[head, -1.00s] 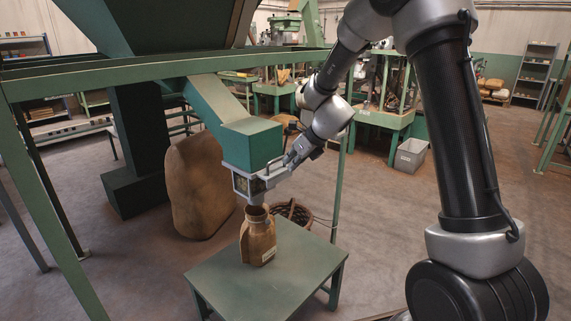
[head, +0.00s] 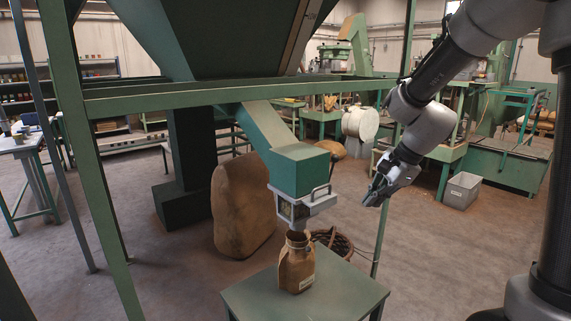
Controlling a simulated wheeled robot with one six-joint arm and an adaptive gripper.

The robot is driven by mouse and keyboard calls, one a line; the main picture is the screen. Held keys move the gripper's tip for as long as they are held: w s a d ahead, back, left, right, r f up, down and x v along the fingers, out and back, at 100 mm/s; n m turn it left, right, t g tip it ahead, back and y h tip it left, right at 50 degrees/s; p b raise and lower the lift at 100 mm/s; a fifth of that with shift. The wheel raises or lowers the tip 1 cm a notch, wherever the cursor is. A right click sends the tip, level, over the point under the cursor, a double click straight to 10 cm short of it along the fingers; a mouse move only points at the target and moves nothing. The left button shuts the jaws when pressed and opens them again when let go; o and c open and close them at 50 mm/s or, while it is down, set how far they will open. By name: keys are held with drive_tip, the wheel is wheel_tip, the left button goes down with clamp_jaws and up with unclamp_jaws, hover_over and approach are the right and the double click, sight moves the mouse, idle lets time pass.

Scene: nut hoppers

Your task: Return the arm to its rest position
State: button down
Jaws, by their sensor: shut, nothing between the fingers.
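My gripper (head: 376,192) is in the head view, right of the hopper outlet, pointing down and left. It is shut and holds nothing. A clear gap separates it from the silver gate (head: 303,206) with its handle, at the end of the green chute (head: 300,170). Below the gate a brown bag (head: 297,265) with a pale label stands upright on the green table (head: 249,299). The bag's mouth is open, and its contents are hidden. My arm reaches in from the upper right.
A green frame post (head: 384,215) and a crossbeam (head: 220,95) stand close to my arm. A large brown sack (head: 243,205) and a wicker basket (head: 338,243) are on the floor behind the table. A grey bin (head: 462,190) stands at right.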

drive_tip(key=s+d+r+n+h, duration=0.1)
drive_tip(key=s+d+r+n, duration=0.2)
drive_tip(key=s+n, duration=0.2)
drive_tip(key=s+d+r+n+t+h, duration=0.1)
drive_tip(key=s+d+r+n, duration=0.2)
drive_tip(key=s, duration=0.8)
drive_tip(key=s+d+r+n+h, duration=0.2)
drive_tip(key=s+d+n, duration=0.3)
drive_tip(key=s, duration=0.3)
drive_tip(key=shift+s+r+n+t, duration=0.15)
drive_tip(key=shift+r+n+t, duration=0.15)
drive_tip(key=shift+r+n, duration=0.5)
